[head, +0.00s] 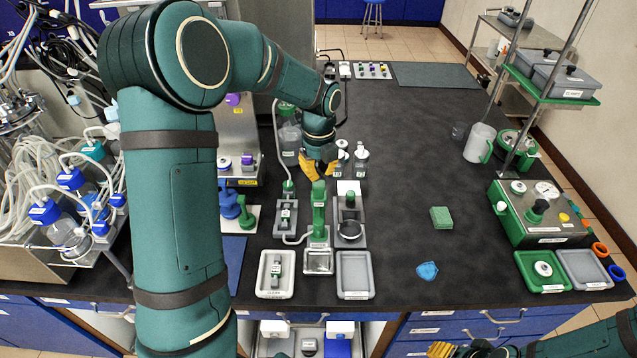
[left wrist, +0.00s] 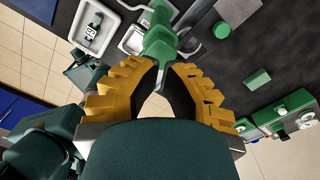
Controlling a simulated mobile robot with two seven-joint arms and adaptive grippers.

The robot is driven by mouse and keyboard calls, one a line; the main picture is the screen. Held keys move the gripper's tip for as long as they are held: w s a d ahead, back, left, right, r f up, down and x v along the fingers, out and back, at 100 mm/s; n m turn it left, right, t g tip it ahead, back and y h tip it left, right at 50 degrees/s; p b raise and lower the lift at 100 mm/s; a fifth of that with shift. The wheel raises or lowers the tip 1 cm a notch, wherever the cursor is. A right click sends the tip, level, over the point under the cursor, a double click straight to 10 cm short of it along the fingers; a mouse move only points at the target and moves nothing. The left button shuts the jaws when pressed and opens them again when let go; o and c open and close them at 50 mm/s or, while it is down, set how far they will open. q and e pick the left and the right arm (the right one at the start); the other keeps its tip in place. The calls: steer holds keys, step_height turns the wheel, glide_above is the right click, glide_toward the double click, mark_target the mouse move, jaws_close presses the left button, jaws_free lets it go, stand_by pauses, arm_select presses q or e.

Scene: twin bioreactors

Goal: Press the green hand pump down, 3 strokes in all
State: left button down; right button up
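The green hand pump (head: 319,212) stands upright on the bench, behind a small clear-topped square basin (head: 318,262). It also shows in the left wrist view (left wrist: 160,38), just beyond my fingertips.
A green sponge (head: 441,217) and a blue piece (head: 427,270) lie on the otherwise clear right-middle bench.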

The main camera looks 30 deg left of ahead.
mark_target(319, 184)
arm_select(q)
steer(key=shift+f+b, duration=1.55)
steer(key=shift+f, duration=1.1)
steer(key=shift+r, duration=0.15)
steer(key=shift+r+p, duration=2.1)
steer(key=shift+r, duration=0.45)
step_height(319, 184, up, 4)
steer(key=p, duration=0.3)
steer(key=shift+r, duration=0.15)
steer(key=shift+r+p, duration=0.5)
steer(key=shift+r, duration=0.35)
